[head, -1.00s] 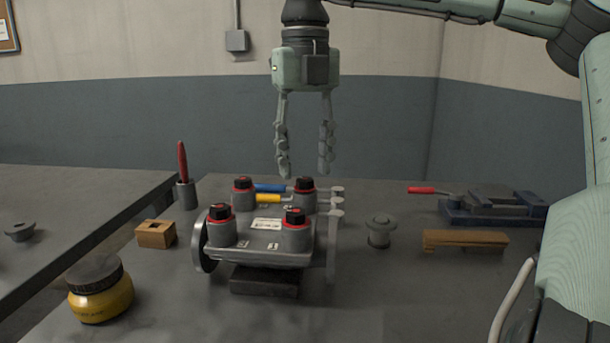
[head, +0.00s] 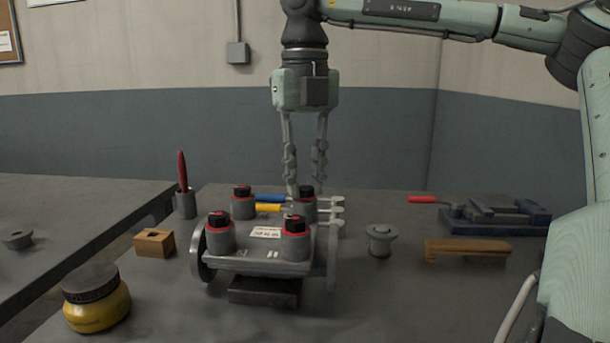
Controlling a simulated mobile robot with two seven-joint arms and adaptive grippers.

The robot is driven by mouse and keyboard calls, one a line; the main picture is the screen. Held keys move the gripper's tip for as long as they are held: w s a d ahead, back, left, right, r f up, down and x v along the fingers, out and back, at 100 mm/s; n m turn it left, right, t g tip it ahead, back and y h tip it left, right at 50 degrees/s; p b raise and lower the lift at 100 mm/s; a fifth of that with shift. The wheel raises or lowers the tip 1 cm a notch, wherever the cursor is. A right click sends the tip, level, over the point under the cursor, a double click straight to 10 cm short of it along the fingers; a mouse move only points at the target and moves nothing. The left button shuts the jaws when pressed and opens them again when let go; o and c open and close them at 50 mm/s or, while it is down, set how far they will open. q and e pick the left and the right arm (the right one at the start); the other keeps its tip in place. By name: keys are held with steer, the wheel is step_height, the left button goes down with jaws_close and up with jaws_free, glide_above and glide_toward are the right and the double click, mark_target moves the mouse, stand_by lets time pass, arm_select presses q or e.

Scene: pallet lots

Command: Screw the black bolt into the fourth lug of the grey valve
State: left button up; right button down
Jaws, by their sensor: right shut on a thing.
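The grey valve (head: 273,267) lies on a dark block on the workbench, with four upright lugs. Each lug shows a black bolt head with a red ring near its top. The black bolt (head: 306,191) in the back right lug (head: 305,209) is partly covered by my right gripper (head: 306,189). That gripper points straight down, its fingertips closed in on this bolt's head. How deep the bolt sits is hidden. Other black bolts stand in the back left (head: 242,191), front left (head: 219,219) and front right (head: 295,223) lugs. My left gripper is out of view.
Blue (head: 270,197) and yellow (head: 268,207) handles lie behind the valve. A flanged grey part (head: 379,240), wooden brush (head: 466,249) and vise (head: 495,218) are at right. A wooden block (head: 154,242), yellow jar (head: 97,306) and cup with a red tool (head: 186,204) are at left.

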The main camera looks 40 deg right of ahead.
steer(key=m+b, duration=0.1)
steer(key=m, duration=0.2)
steer(key=shift+f+m, duration=0.1)
steer(key=shift+m, duration=0.2)
steer(key=m+b, duration=0.1)
steer(key=m, duration=0.3)
steer(key=shift+m+b, duration=0.3)
steer(key=shift+b, duration=0.1)
steer(key=m+b, duration=0.2)
steer(key=m, duration=0.4)
steer(key=shift+m, duration=1.5)
steer(key=shift+r+m, duration=0.2)
steer(key=shift+m, duration=0.7)
steer(key=m, duration=0.5)
steer(key=shift+f+p, duration=0.15)
steer(key=shift+p, duration=0.25)
steer(key=c, duration=1.5)
jaws_free()
steer(key=shift+c, duration=0.2)
